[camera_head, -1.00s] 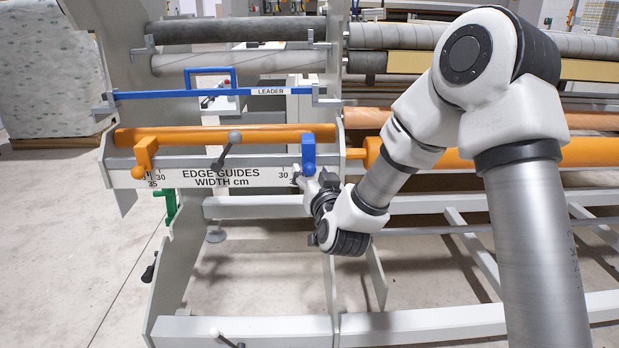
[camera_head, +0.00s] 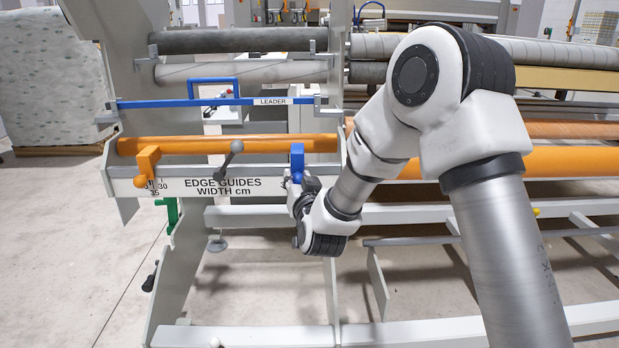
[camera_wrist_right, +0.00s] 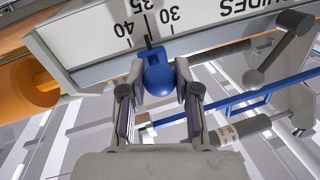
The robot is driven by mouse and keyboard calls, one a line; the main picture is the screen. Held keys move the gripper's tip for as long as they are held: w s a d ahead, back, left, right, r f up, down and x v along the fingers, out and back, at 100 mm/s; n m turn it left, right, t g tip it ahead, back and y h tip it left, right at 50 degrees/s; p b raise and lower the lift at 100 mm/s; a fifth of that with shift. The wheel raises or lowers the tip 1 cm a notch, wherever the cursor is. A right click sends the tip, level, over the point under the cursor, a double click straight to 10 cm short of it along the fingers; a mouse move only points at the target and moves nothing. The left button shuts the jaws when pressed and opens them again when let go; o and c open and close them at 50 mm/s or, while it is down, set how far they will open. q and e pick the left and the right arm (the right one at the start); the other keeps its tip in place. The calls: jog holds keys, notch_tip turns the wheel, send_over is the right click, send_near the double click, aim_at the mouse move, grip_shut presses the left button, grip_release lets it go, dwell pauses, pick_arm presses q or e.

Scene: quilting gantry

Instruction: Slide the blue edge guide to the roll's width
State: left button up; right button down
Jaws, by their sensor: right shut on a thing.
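My right gripper (camera_head: 297,182) is shut on the guide's lower knob, which shows as a blue ball (camera_wrist_right: 158,79) between the two fingers (camera_wrist_right: 158,88) in the right wrist view. The guide's dark pointer stands close to the 35 mark on the width scale (camera_wrist_right: 120,25). The orange edge guide (camera_head: 147,166) sits at the left end of the bar. My left gripper is not in view.
A grey-knobbed lever (camera_head: 236,147) stands between the two guides. The blue leader bar (camera_head: 215,102) runs above the orange bar. A green handle (camera_head: 172,213) is below at the left. The grey frame's right upright stands just right of the blue guide.

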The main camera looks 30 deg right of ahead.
jog(key=shift+w+a, duration=0.2)
jog(key=shift+a, duration=0.1)
jog(key=c, duration=0.8)
grip_release()
jog(key=v, duration=1.2)
